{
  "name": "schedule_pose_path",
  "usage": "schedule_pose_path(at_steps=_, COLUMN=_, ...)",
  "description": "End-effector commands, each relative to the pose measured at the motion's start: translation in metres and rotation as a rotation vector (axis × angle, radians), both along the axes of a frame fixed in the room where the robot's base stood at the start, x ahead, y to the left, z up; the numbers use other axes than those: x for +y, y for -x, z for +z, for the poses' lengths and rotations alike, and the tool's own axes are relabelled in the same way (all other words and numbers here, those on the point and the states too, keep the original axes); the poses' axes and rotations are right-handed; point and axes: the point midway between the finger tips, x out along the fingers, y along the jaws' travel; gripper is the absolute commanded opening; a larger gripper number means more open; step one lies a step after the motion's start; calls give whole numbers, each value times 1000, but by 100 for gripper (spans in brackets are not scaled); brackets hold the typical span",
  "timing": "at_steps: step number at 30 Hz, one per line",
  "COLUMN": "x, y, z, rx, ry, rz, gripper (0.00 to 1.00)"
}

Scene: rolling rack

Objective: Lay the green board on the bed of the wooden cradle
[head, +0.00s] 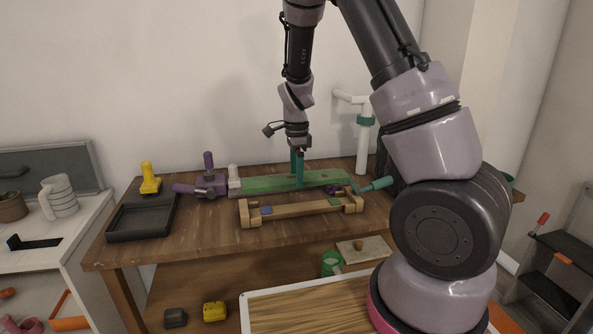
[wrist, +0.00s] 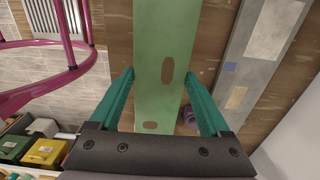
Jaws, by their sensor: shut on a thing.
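The green board (head: 265,184) is long and flat and lies about level behind the wooden cradle in the head view. My gripper (head: 298,184) is shut on it, a little right of its middle. In the wrist view the green board (wrist: 163,40), with brown oval patches, runs between the two teal fingers of my gripper (wrist: 158,78). I cannot tell whether the board touches the table. The wooden cradle (head: 300,208) stands in front of the board, with raised end blocks and a bare bed marked by a blue patch. I cannot pick it out surely in the wrist view.
A purple clamp (head: 205,185) and a white fitting stand by the board's left end. A teal-handled tool (head: 375,185) lies near the right end. A black tray (head: 140,220) and a yellow object (head: 149,178) are at the left. A white post (head: 363,150) stands behind.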

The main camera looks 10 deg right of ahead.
Motion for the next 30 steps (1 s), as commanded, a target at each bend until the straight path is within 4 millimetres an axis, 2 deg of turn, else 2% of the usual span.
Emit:
schedule_pose_path(at_steps=15, x=-1, y=1, z=-59, rx=2, ry=0, rz=-1, gripper=8)
schedule_pose_path(at_steps=21, x=-13, y=0, z=-57, rx=-1, ry=0, rz=-1, gripper=8)
schedule_pose_path(at_steps=30, x=-15, y=0, z=-57, rx=-1, ry=0, rz=0, gripper=8)
